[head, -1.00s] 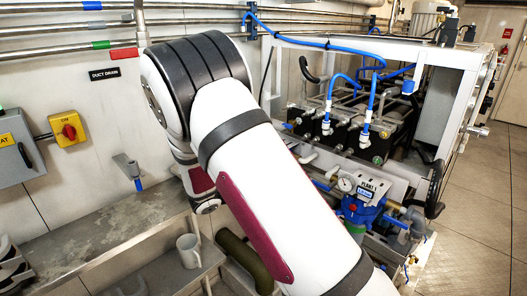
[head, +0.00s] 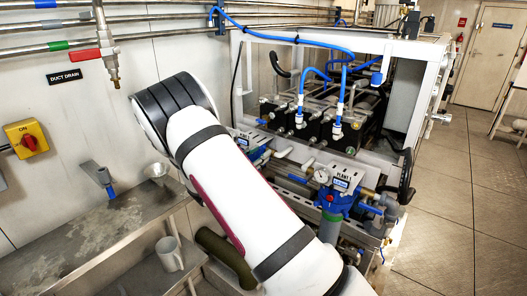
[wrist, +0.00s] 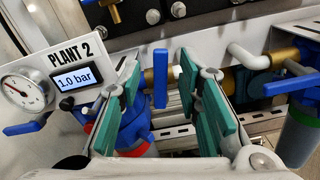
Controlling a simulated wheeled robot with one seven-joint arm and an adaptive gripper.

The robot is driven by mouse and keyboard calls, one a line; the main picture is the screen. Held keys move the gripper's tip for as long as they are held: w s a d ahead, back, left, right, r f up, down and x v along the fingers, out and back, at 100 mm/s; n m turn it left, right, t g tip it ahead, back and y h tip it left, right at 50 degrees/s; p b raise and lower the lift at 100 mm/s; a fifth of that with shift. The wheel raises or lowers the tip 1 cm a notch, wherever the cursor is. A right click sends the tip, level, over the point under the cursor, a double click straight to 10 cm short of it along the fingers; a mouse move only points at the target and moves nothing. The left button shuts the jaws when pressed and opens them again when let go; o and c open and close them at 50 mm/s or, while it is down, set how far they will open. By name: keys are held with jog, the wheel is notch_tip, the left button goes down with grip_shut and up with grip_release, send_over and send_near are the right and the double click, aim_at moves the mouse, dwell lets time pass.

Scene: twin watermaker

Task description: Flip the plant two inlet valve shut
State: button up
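In the wrist view, the Plant 2 panel (wrist: 68,72) carries a round gauge and a display reading 1.0 bar. A blue lever (wrist: 160,78) stands upright in the picture beside the brass pipework (wrist: 225,78). My gripper (wrist: 163,95) is open, its teal-padded fingers on either side of this lever with gaps visible. Whether this lever is the inlet valve cannot be told for sure. A blue housing (wrist: 133,130) with a red ring sits below, partly behind the left finger. In the head view, my arm hides the gripper and most of the Plant 2 unit (head: 250,141).
The Plant 1 unit (head: 342,184) stands to the right. Another blue lever (wrist: 290,85) lies flat at the right of the wrist view. A white pipe (wrist: 250,55) runs close beyond the fingers.

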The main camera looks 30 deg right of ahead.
jog(key=shift+x, duration=1.4)
jog(key=shift+c, duration=0.3)
grip_shut()
jog(key=shift+w+a+n+b, duration=0.1)
jog(key=shift+w+n+b, duration=0.15)
jog(key=shift+n, duration=0.55)
jog(key=shift+w+a+n+b, duration=0.1)
jog(key=shift+w+n+b, duration=0.15)
jog(key=shift+n, duration=0.55)
jog(key=shift+o, duration=0.3)
grip_release()
jog(key=shift+r, duration=0.1)
